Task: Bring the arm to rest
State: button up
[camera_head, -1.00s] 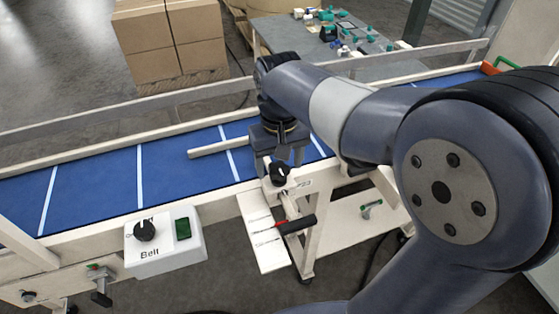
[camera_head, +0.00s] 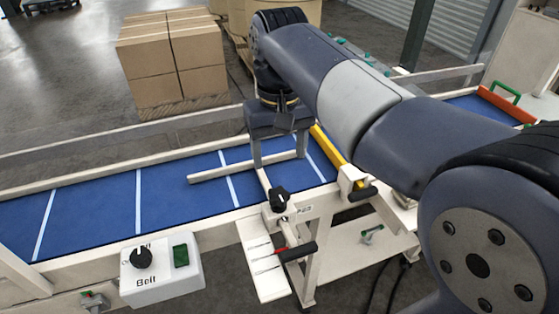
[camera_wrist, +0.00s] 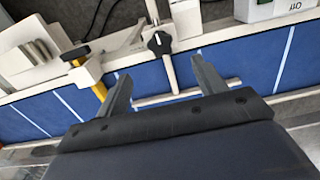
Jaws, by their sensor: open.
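My gripper (camera_head: 279,158) hangs above the blue conveyor belt (camera_head: 95,210), near its front rail, with the fingers pointing down. The wrist view shows its two fingers (camera_wrist: 160,84) spread apart with nothing between them. Below them lie a pale guide bar (camera_head: 215,171) across the belt and a black knob (camera_head: 279,199) on a clamp at the rail; both also show in the wrist view. My arm reaches in from the right and hides part of the belt and the back table.
A yellow bar (camera_head: 328,145) crosses the belt to the right of the gripper. A white control box (camera_head: 160,270) marked Belt is on the front rail. Stacked cartons (camera_head: 173,60) stand behind the conveyor. An orange-red bar with a green handle (camera_head: 505,103) is at the far right.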

aim_at(280, 196)
dwell(0.3)
notch_tip(280, 196, down, 11)
jog(key=shift+r, duration=0.15)
dwell(0.4)
dwell(0.3)
